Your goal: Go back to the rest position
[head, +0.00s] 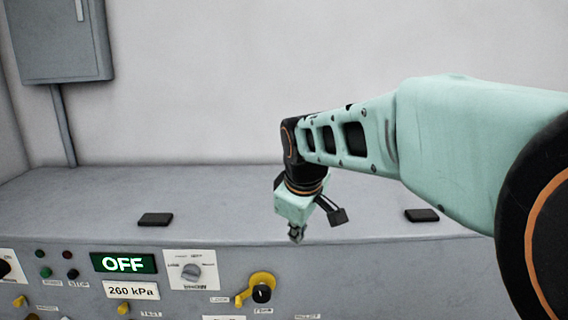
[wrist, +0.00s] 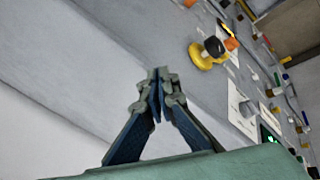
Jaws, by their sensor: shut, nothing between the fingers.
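My gripper (head: 296,236) hangs at the end of my mint-green arm, pointing down near the front edge of the grey console top in the head view. It is shut and empty. In the wrist view the fingertips of my gripper (wrist: 156,78) meet, with nothing between them. It is apart from the panel controls. The yellow lever with a black knob (head: 260,291) is below and left of it on the front panel; it also shows in the wrist view (wrist: 207,52).
The console top (head: 90,200) is mostly clear, with a black block (head: 155,219) at left and another black block (head: 422,215) at right. The front panel has a green OFF display (head: 124,263), a 260 kPa label (head: 131,290) and a grey dial (head: 191,271). A grey cabinet (head: 60,40) hangs at upper left.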

